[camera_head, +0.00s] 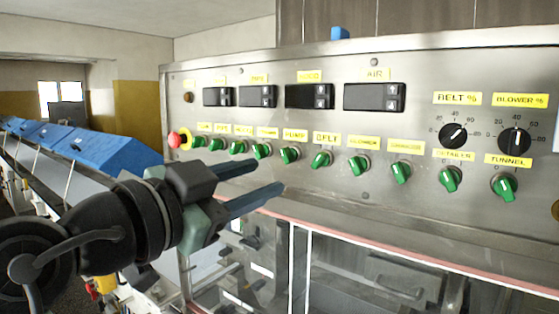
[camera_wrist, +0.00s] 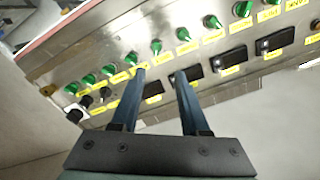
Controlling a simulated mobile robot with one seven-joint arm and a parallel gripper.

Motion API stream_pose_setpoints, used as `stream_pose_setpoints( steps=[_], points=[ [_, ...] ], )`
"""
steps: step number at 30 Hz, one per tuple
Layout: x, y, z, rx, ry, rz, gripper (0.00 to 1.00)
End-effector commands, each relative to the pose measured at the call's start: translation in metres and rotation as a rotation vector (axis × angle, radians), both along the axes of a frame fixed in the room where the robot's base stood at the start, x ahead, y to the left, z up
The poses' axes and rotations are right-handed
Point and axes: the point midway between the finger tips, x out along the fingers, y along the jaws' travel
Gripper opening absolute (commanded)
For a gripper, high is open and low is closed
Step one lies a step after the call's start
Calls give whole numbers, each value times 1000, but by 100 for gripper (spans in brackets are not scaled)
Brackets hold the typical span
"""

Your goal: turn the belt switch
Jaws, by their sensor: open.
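The belt switch (camera_head: 321,159) is a green rotary knob under the yellow BELT label (camera_head: 326,139), in the middle of the switch row on the steel panel. In the wrist view the labels are hard to read; by its place in the row, the belt switch is likely the green knob (camera_wrist: 155,47) just beyond the gap between my fingertips. My gripper (camera_head: 268,176) is open with two blue fingers apart and nothing between them. In the head view it is left of and slightly below the belt switch, apart from it.
Several similar green switches flank the belt switch, close together. A red emergency button (camera_head: 179,139) is at the row's left end. Black dials (camera_head: 453,136) are at the right, displays (camera_head: 309,96) above. A clear guarded machine (camera_head: 385,270) lies below the panel.

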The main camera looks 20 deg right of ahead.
Motion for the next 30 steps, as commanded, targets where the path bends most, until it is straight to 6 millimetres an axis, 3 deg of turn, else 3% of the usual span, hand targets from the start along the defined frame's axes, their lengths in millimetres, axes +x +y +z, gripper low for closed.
stream_pose_setpoints(
  steps=[5, 21, 30],
  points=[
    [8, -12, 2, 4, 3, -11, 45],
    [70, -91, 3, 1, 3, -7, 45],
    [79, -102, 0, 2, 1, -6, 45]
  ],
)
